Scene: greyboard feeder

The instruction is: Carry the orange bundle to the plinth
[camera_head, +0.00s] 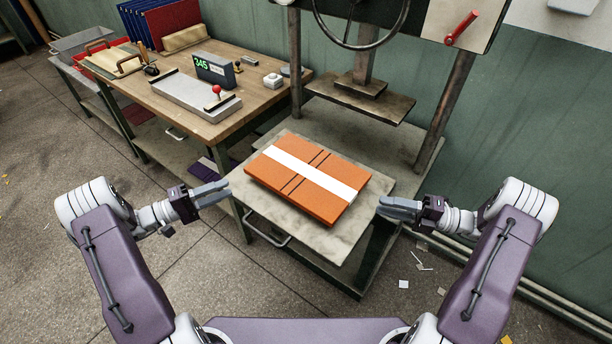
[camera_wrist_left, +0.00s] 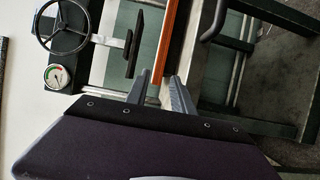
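The orange bundle (camera_head: 284,193), a flat block with a white band and dark straps, lies on the pale plate (camera_head: 338,243) of the press. In the left wrist view its orange edge (camera_wrist_left: 175,38) shows just beyond the fingers. My left gripper (camera_head: 222,190) is open and empty, left of the bundle and apart from it. In the left wrist view its fingers (camera_wrist_left: 158,92) stand apart. My right gripper (camera_head: 386,206) is right of the bundle, empty, its two fingers seeming slightly apart. I cannot tell which surface is the plinth.
The press frame (camera_head: 455,110) rises behind the bundle, with a platen (camera_head: 360,100) above and a handwheel. A wooden bench (camera_head: 175,110) at left carries a scale (camera_head: 195,97) with a display. A metal handle (camera_head: 268,232) sticks out from the press's front. Paper scraps lie on the floor.

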